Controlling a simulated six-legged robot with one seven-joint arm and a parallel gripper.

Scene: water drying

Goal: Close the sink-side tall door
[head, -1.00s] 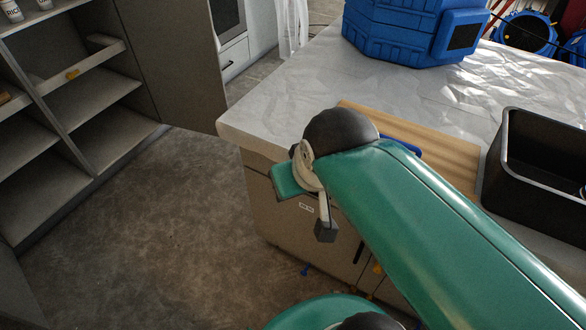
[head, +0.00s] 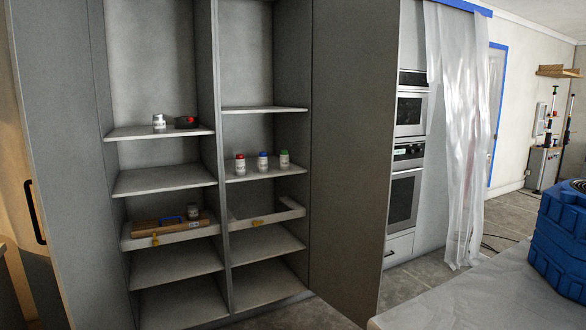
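A tall grey cabinet (head: 217,150) stands open in the head view. Its left tall door (head: 62,150) is swung open and carries a black bar handle (head: 35,211). Its right tall door (head: 352,150) is also swung open, standing between the shelves and the ovens; no handle shows on the side I see. The frames do not settle which door is the sink-side one; no sink is in view now. My gripper and arm are out of view.
Shelves hold small bottles (head: 262,161), a jar (head: 159,122) and a wooden tool tray. Wall ovens (head: 404,186) and hanging plastic sheeting (head: 460,130) are right of the right door. A counter (head: 490,302) with a blue container (head: 562,240) fills the lower right.

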